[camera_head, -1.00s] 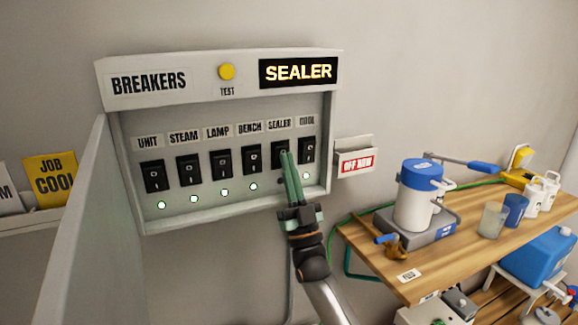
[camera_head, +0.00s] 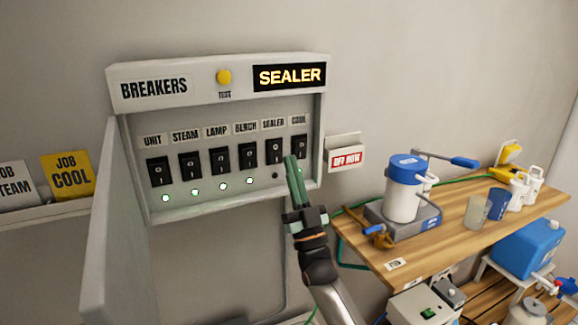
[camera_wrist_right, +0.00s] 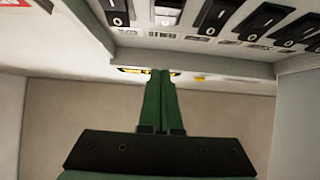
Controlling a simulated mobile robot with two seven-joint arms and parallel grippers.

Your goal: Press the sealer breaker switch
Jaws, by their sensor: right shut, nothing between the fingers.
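The black sealer switch (camera_head: 275,151) sits under the SEALER label, fifth from the left in the breaker panel (camera_head: 218,209). The small lamp below it (camera_head: 275,175) is dark. The lamps below the four switches to its left glow green. A display (camera_head: 290,76) at the top right reads SEALER in lit letters. My right gripper (camera_head: 290,158) is shut and empty, its green fingertips right of the sealer switch and overlapping the lower part of the cool switch (camera_head: 299,146) in the picture. In the right wrist view, the shut fingers (camera_wrist_right: 160,72) point toward the panel's edge. My left gripper is out of view.
The open panel door (camera_head: 115,235) stands out at the left. A red OFF NOW sign (camera_head: 346,158) hangs right of the panel. A wooden bench (camera_head: 460,240) with a blue-lidded device (camera_head: 403,190) and cups lies to the right. Job cards stand on a ledge at the left.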

